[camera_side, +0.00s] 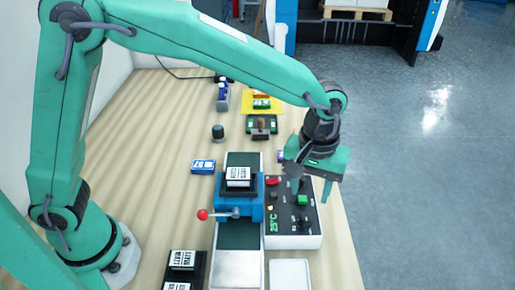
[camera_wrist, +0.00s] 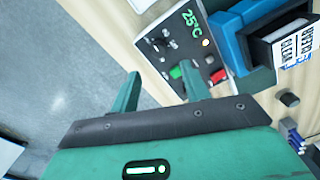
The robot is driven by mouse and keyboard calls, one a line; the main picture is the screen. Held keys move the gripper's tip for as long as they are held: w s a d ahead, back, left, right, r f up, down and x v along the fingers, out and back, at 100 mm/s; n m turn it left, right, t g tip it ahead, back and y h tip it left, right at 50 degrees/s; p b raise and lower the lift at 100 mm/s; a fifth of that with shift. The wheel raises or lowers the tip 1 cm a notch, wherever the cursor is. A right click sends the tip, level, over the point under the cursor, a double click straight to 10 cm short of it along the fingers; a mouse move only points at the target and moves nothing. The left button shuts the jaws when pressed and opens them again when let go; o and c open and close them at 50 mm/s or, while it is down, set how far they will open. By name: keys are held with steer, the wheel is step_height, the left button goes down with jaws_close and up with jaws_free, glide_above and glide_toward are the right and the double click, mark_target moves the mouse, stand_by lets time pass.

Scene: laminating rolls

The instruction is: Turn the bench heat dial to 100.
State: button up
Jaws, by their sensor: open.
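The bench control box (camera_side: 284,235) stands right of the blue clamp unit, with a dark top panel and pale sides. Its green display (camera_wrist: 192,17) reads 25°C in both views. Black knobs (camera_wrist: 166,33) sit on the panel near the display; I cannot tell which is the heat dial, nor read a pointer. A green button (camera_side: 302,200) and a red button (camera_side: 272,181) are on the same panel. My gripper (camera_side: 311,184) is open and empty above the far right part of the panel. In the wrist view its two fingers (camera_wrist: 160,74) stand apart, pointing toward the panel.
The blue clamp unit (camera_side: 250,207) with a red-balled lever (camera_side: 202,214) is close left of the box. A blue-and-white box (camera_side: 203,166), a dark knob-topped item (camera_side: 218,132) and stamps stand farther back. The bench's right edge is near.

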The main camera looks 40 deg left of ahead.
mark_target(306, 216)
steer(key=shift+d+f, duration=0.15)
steer(key=shift+f, duration=0.1)
steer(key=shift+f, duration=3.75)
steer(key=c, duration=1)
